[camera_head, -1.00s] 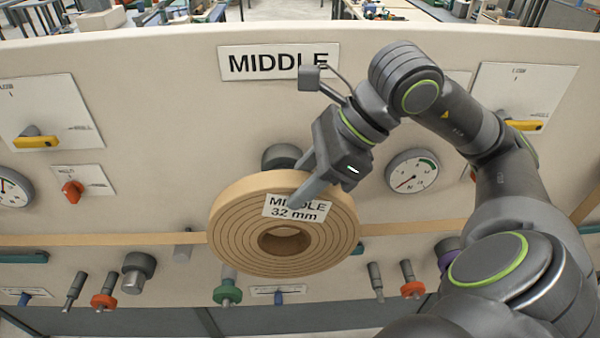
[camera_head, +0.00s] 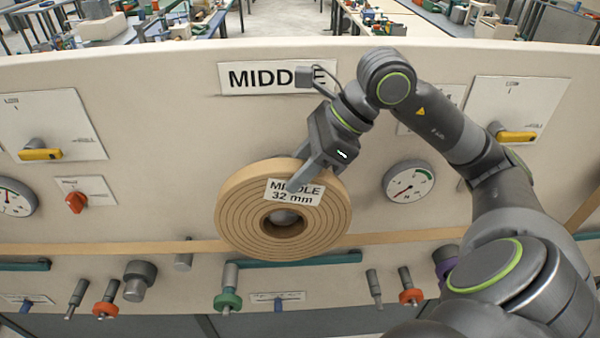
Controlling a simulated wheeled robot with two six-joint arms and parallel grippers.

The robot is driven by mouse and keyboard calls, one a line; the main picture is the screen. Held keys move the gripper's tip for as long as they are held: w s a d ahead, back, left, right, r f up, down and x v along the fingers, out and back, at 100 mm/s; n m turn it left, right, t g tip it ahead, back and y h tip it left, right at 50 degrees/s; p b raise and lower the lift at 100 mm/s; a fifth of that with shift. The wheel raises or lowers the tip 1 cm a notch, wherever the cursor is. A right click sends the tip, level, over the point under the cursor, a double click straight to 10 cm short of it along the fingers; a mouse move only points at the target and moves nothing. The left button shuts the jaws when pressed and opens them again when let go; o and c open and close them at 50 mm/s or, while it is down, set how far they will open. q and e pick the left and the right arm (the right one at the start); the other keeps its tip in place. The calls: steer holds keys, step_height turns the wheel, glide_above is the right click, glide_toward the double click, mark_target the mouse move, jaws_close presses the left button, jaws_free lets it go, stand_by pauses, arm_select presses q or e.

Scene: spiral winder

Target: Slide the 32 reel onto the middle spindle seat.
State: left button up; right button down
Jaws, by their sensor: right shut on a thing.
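The 32 reel (camera_head: 240,212) is a tan spiral roll with a label reading "MIDDLE 32 mm". It is in front of the panel below the "MIDDLE" sign (camera_head: 262,77). My right gripper (camera_head: 300,182) is shut on the reel's upper rim, beside the label. A grey, rounded end shows inside the reel's centre hole, so the middle spindle seat (camera_head: 284,217) appears lined up with the bore. I cannot tell how deep the reel sits on it. My left gripper is not in view.
A gauge (camera_head: 408,187) is right of the reel. Yellow-handled switches (camera_head: 40,154) are on both sides. A tan strip (camera_head: 120,248) runs across the panel. A green-collared peg (camera_head: 228,298) and a teal bar (camera_head: 310,260) are just below the reel.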

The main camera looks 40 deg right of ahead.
steer(key=w+d, duration=0.3)
steer(key=w, duration=0.2)
steer(key=shift+w+d+f, duration=0.15)
steer(key=shift+w+f, duration=0.05)
steer(key=shift+w, duration=0.05)
stand_by(0.5)
stand_by(0.3)
steer(key=c, duration=1)
jaws_free()
steer(key=shift+o, duration=0.5)
steer(key=shift+f, duration=0.1)
steer(key=shift+d, duration=0.1)
